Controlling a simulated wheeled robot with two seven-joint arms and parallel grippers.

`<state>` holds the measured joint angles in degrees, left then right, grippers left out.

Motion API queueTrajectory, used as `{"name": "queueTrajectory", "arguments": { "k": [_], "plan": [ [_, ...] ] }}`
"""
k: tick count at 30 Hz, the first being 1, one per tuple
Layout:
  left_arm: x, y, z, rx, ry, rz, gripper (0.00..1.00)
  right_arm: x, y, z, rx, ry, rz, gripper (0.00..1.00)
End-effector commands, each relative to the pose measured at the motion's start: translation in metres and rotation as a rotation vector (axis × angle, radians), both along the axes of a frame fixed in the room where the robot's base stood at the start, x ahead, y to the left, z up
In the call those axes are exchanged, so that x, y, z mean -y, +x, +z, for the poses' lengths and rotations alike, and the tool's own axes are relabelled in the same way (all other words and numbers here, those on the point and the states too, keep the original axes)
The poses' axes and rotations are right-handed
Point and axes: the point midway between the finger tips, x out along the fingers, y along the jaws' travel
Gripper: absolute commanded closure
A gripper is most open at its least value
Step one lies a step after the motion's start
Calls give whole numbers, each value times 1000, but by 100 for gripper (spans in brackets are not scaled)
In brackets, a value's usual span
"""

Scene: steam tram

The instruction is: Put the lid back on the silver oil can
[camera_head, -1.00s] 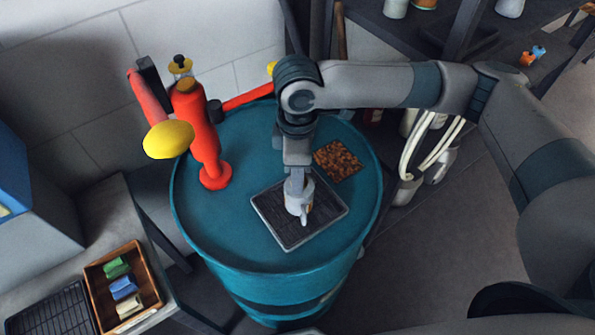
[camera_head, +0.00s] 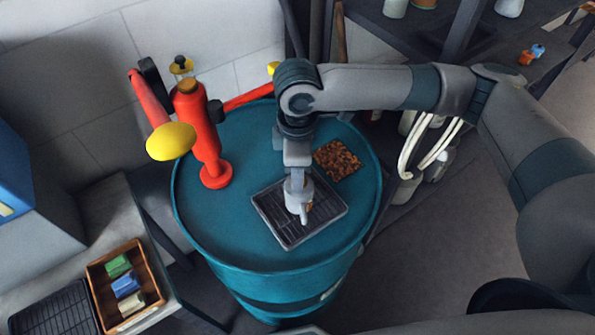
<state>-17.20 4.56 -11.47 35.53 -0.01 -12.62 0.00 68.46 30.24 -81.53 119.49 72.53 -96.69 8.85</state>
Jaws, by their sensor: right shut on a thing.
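My right gripper (camera_head: 302,206) points down over a dark ribbed tray (camera_head: 326,219) on top of the teal drum (camera_head: 225,228). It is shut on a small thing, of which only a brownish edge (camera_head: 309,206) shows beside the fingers. I cannot tell whether this is the lid. I cannot make out the silver oil can for certain, since the wrist and fingers cover the middle of the tray. My left gripper is not in view.
A red device (camera_head: 200,135) with a yellow disc (camera_head: 171,142) stands at the drum's left back. A brown speckled mat (camera_head: 338,160) lies behind the tray. A wooden box (camera_head: 155,299) of coloured blocks sits on the bench at lower left. The drum's front left top is clear.

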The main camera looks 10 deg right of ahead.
Motion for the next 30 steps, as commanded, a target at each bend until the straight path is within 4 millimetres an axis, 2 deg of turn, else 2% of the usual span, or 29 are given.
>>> {"name": "queueTrajectory", "arguments": {
  "k": [30],
  "plan": [
    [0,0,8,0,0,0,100,0,0,-4,0,0,0,91]
  ]
}}
